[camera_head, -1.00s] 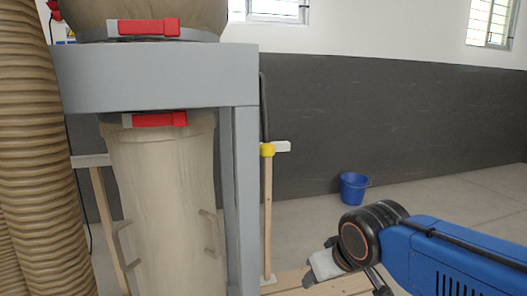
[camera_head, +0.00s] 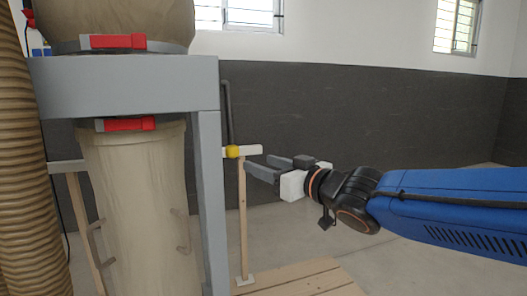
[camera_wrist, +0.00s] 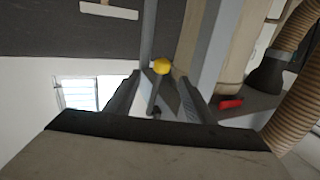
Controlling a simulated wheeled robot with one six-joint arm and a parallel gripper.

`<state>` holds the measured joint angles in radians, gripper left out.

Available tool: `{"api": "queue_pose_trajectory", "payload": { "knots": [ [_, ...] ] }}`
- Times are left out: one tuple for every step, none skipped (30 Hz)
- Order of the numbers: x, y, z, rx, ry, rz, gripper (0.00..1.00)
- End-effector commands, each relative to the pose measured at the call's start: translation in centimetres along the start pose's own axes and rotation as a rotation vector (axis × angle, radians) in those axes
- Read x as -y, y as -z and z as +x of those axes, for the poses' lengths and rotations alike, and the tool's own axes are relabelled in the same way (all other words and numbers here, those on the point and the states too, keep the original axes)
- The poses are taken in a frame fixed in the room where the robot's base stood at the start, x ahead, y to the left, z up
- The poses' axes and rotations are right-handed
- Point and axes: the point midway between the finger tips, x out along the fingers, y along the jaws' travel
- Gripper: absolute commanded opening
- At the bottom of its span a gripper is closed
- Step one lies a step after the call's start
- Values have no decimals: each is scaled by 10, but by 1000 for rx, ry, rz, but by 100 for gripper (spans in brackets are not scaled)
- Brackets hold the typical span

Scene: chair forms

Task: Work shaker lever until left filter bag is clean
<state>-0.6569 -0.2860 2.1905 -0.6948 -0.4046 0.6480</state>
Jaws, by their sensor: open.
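The shaker lever shows as a dark upright rod (camera_head: 228,112) with a yellow knob (camera_head: 232,151) at its lower end, right of the grey frame. My gripper (camera_head: 260,165) is open and empty just right of the knob, fingers pointing at it. In the wrist view the yellow knob (camera_wrist: 161,66) appears centred between the fingertips, apparently just beyond them; contact cannot be told. A beige filter bag (camera_head: 115,16) with a red clamp sits above the grey beam, its top cut off. A second beige bag (camera_head: 135,205) hangs below. I cannot tell how clean the upper bag is.
The grey steel frame (camera_head: 125,85) stands close left of my gripper. A wooden post (camera_head: 242,220) with a pale crosspiece rises by the knob from a slatted wooden platform (camera_head: 305,277). A ribbed hose (camera_head: 18,180) runs at far left. The floor behind is clear.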

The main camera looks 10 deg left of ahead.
Motion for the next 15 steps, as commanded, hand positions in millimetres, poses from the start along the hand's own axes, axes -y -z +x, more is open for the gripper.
{"api": "queue_pose_trajectory", "payload": {
  "knots": [
    [7, 2, 4, -8, 20, 1, 49],
    [10, 2, 6, -11, 27, 2, 49],
    [12, 3, 8, -15, 33, 2, 49],
    [12, 4, 9, -16, 35, 2, 49],
    [12, 4, 10, -17, 36, 2, 49],
    [12, 4, 13, -17, 35, 2, 49],
    [12, 4, 16, -16, 35, 1, 49],
    [12, 4, 19, -15, 35, 2, 49],
    [12, 4, 24, -15, 34, 3, 49],
    [12, 4, 28, -15, 34, 3, 49],
    [12, 4, 32, -15, 34, 2, 49],
    [12, 4, 38, -14, 33, 2, 49],
    [12, 4, 43, -14, 33, 3, 49],
    [12, 4, 47, -14, 33, 3, 49],
    [13, 4, 53, -14, 33, 2, 49]
  ]
}}
